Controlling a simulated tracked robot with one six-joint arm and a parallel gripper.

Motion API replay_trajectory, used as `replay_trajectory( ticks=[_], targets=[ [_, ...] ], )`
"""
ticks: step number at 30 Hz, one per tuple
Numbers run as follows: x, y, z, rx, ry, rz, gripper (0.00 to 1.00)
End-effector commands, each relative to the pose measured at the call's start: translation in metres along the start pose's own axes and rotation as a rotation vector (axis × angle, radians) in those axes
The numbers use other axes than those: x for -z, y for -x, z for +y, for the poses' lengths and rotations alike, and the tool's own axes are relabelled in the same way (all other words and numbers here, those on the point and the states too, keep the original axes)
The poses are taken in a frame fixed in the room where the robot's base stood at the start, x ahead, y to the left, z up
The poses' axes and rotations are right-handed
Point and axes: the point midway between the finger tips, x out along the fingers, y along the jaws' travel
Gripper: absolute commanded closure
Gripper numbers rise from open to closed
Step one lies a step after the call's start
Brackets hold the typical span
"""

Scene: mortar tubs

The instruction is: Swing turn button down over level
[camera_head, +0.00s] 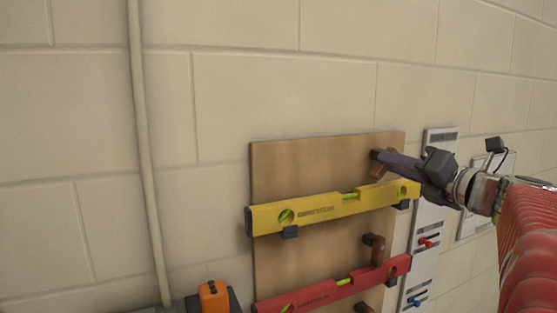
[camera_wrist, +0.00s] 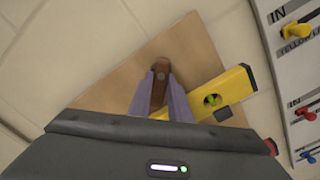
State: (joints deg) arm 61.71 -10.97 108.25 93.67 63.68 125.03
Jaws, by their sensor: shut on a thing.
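A yellow level (camera_head: 330,208) rests on black brackets on a brown wooden board (camera_head: 300,160) on the wall. Its right end with a green vial also shows in the wrist view (camera_wrist: 232,90). My gripper (camera_head: 384,158) is at the board's upper right, just above the level's right part. In the wrist view, its purple fingers (camera_wrist: 160,88) are shut on the brown turn button (camera_wrist: 161,66), one on each side. The button's rounded end with a dark spot shows at the fingertips. The rest is partly hidden by the fingers, so I cannot tell its exact angle.
Below, a red level (camera_head: 335,287) hangs with another brown turn button (camera_head: 374,247) above it. A pale panel with red and blue levers (camera_head: 428,220) stands close right of the board. A pipe (camera_head: 145,150) runs down the wall at left. An orange-topped object (camera_head: 213,297) is at bottom left.

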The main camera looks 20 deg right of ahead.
Motion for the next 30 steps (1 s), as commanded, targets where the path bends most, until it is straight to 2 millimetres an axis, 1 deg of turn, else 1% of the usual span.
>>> replay_trajectory(
  ticks=[5,11,30],
  targets=[
    [0.0004,0.0001,-0.0022,0.003,0.043,0.000,1.00],
    [0.0003,0.0002,-0.0036,0.003,0.150,0.000,1.00],
    [-0.0015,0.0004,-0.0084,0.004,0.650,0.002,1.00]
  ],
)
